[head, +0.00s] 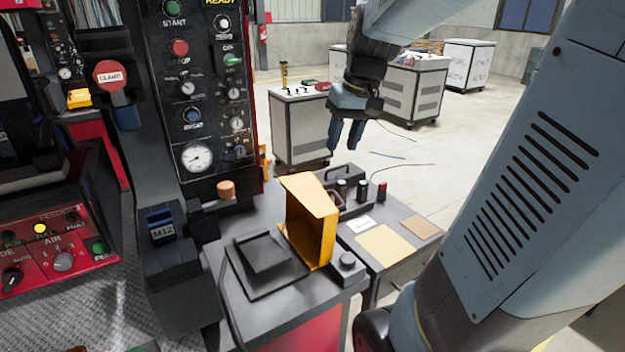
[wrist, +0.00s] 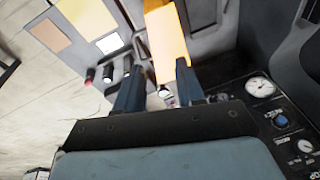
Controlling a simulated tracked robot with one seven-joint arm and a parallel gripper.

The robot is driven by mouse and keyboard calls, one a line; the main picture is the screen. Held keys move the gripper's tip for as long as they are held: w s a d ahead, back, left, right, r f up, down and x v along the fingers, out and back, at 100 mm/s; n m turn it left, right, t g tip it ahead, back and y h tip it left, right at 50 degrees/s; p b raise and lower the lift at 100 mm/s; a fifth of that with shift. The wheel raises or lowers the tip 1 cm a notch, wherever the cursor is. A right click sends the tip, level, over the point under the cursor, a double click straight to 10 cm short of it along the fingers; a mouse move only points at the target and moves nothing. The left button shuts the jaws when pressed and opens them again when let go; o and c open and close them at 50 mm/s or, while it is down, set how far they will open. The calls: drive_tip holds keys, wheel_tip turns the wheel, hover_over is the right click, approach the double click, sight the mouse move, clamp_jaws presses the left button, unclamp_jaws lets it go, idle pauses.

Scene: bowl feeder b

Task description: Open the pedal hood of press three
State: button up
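The yellow pedal hood (head: 312,222) stands raised on edge at the right of a black pedal (head: 262,252) on a dark cabinet top. The pedal is uncovered. My gripper (head: 345,138) is above and a little right of the hood in the head view, with its fingers pointing down and apart. In the wrist view, my gripper (wrist: 158,92) shows two separated fingers, and the yellow hood (wrist: 168,42) shows beyond the gap between them. Nothing is held, and the gripper looks clear of the hood.
A black knob (head: 347,262) sits right of the hood. A side table with a yellow pad (head: 385,249), a brown pad (head: 421,227) and several small upright cylinders stands behind. The control panel (head: 205,90) rises at the left. Open floor lies beyond.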

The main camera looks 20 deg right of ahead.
drive_tip(key=w+d+f+g+y, duration=0.2)
drive_tip(key=w+d+f, duration=0.4)
drive_tip(key=w+d, duration=0.3)
drive_tip(key=x, duration=1.3)
drive_tip(key=shift+f, duration=0.4)
drive_tip(key=shift+w, duration=0.1)
drive_tip(key=shift+m, duration=0.3)
clamp_jaws()
